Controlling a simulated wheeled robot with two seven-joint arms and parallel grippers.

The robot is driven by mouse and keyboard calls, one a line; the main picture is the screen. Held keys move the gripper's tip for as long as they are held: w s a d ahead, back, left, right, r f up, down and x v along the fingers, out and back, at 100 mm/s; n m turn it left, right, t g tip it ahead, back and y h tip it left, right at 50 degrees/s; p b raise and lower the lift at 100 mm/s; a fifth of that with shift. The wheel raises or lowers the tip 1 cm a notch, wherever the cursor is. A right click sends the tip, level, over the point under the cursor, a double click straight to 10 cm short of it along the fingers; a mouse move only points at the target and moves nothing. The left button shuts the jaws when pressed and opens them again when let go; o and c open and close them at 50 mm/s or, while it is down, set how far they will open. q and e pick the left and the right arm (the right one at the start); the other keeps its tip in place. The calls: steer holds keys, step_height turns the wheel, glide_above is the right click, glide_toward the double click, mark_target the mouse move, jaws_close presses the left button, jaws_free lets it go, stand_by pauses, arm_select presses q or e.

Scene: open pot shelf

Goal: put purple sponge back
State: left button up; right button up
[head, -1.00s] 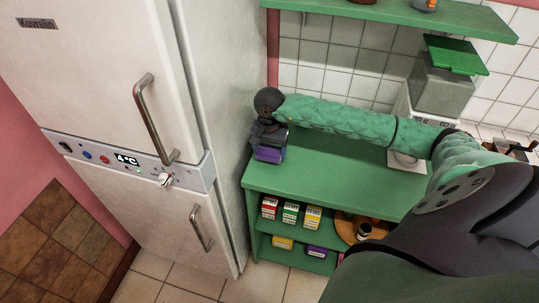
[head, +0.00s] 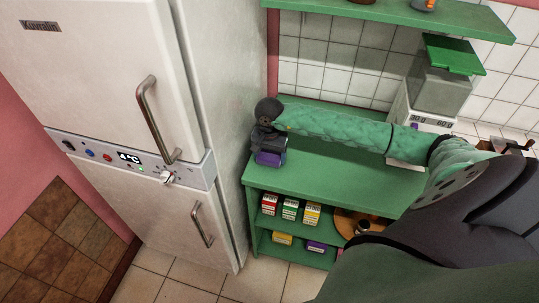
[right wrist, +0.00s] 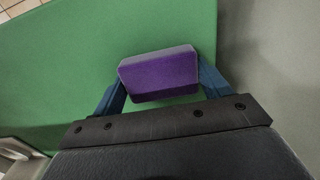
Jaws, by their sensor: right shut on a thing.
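The purple sponge (right wrist: 160,78) is a small block between the two blue fingers of my right gripper (right wrist: 160,85) in the right wrist view. In the head view the sponge (head: 270,159) shows below my right gripper (head: 269,150), at the left end of the green shelf unit's top (head: 320,170). The gripper is shut on it. I cannot tell whether the sponge touches the green top. My left gripper is not in view.
A white fridge (head: 120,100) stands left of the shelf unit. Lower shelves hold several small boxes (head: 290,208) and a round wooden board (head: 350,222). A scale (head: 425,122) bearing a green-lidded container (head: 440,85) stands at the back right. An upper green shelf (head: 400,14) hangs above.

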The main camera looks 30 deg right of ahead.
steer(key=o, duration=0.8)
steer(key=shift+c, duration=0.2)
steer(key=shift+o, duration=1.3)
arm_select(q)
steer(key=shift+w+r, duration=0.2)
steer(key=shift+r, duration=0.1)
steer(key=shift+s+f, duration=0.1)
